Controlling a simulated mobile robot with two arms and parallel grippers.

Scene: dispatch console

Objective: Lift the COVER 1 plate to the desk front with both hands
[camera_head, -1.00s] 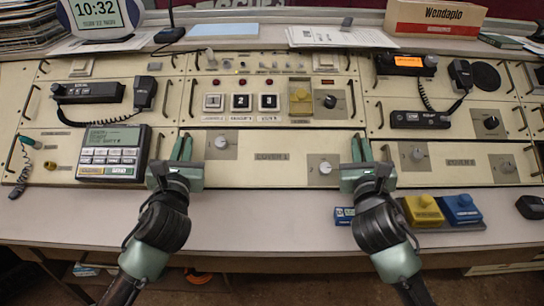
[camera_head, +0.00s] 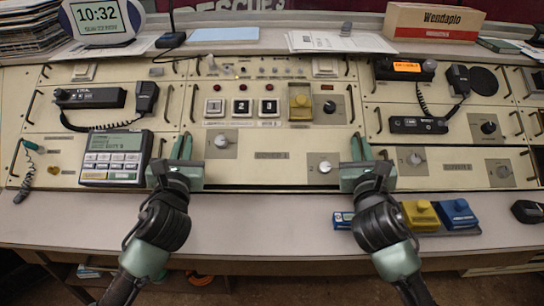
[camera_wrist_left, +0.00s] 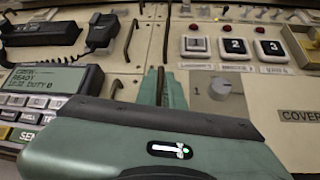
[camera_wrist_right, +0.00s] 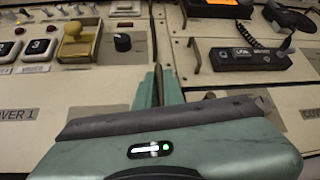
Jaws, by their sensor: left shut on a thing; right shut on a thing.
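The COVER 1 plate (camera_head: 270,172) is a cream panel with two round knobs, in the middle of the console's lower row in the head view. It stands upright, and a dark line runs under its lower edge. My left gripper (camera_head: 183,148) is shut at the plate's left end, on its handle, which shows between the fingers in the left wrist view (camera_wrist_left: 160,86). My right gripper (camera_head: 359,150) is shut at the right end, on the other handle (camera_wrist_right: 158,84). The fingers hide most of both handles. How far the plate stands off the console cannot be told.
The desk front (camera_head: 270,230) is bare in the middle. A keypad terminal (camera_head: 115,158) is left of the plate. The COVER 2 panel (camera_head: 457,178) is to its right.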

